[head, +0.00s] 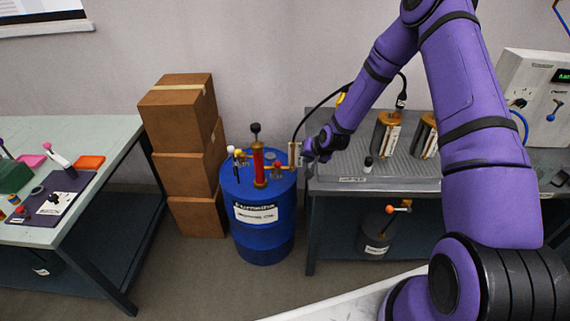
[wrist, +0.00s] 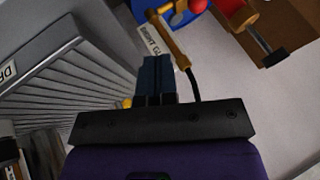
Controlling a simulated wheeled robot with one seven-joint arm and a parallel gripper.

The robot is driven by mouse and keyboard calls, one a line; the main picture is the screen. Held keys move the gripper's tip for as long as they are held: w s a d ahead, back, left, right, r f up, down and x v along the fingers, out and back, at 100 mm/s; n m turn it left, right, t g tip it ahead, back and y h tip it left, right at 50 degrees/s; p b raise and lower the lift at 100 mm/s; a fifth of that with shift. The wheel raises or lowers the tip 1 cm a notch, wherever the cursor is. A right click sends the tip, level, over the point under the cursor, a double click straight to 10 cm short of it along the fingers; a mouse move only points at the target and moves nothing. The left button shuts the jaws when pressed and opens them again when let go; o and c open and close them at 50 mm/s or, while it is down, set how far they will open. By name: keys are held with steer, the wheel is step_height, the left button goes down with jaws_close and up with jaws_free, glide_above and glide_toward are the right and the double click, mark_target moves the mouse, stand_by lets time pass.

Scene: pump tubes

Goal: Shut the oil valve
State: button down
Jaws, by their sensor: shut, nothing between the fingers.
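A blue drum (head: 262,235) stands on the floor between two benches, with a red and brass pump (head: 259,168) on its lid. Brass pipework with small handles branches from the pump; I cannot tell for certain which part is the oil valve. My gripper (head: 304,153) is at the right side of the drum top, beside a pale label tag. In the wrist view my gripper's dark blue fingers (wrist: 157,62) are together and empty, just beside a brass pipe (wrist: 171,40). Contact with it cannot be told. The drum edge (wrist: 178,16) and a red part (wrist: 197,5) show beyond.
Stacked cardboard boxes (head: 190,163) stand left of the drum. A ribbed grey bench (head: 375,182) lies close on the right, with brass-topped canisters (head: 384,135) and a black hose. A green-topped table (head: 95,133) stands left. A can with an orange-knobbed lever (head: 376,236) sits under the bench.

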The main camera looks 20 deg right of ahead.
mark_target(277, 170)
steer(key=w+a+f, duration=0.5)
steer(key=w+f, duration=0.2)
steer(key=f, duration=0.1)
steer(key=shift+w+a, duration=0.2)
steer(key=shift+a, duration=0.15)
